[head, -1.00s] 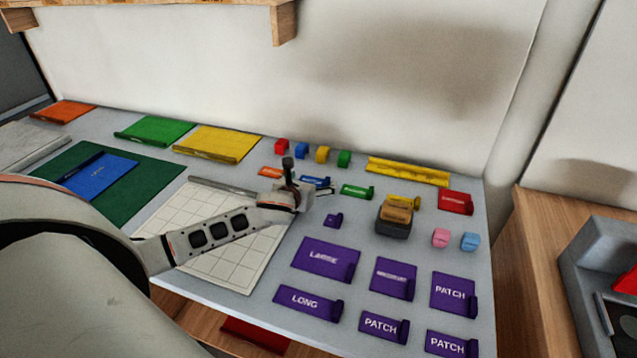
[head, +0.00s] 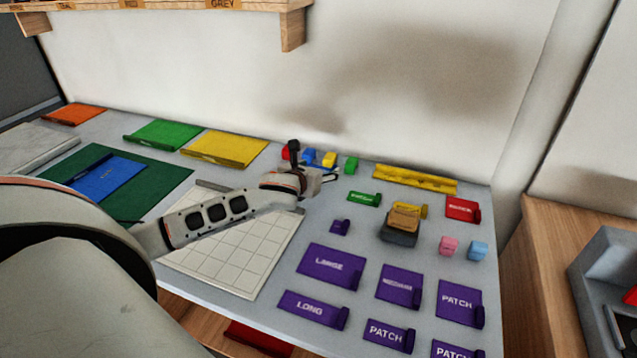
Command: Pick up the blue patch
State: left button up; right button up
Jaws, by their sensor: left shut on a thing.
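The small blue labelled piece, which I take for the blue patch, no longer shows at its spot in the row of coloured pieces. My left gripper (head: 326,177) is over that spot and shut, apparently on this piece, which its own body hides. The gripper is just in front of the small coloured blocks, one of them blue (head: 309,157). A large blue sheet (head: 112,180) lies on the dark green mat (head: 160,190) at the left. My right gripper is not in view.
Green (head: 364,199), yellow and red (head: 462,208) pieces lie to the right. A brown and grey block (head: 400,228) stands in front of them. Purple cards (head: 332,265), some marked PATCH, fill the front right. A white grid board (head: 235,255) lies below my arm.

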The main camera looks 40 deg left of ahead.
pick_arm(q)
notch_tip(320, 180, up, 14)
jog(key=shift+f, duration=0.15)
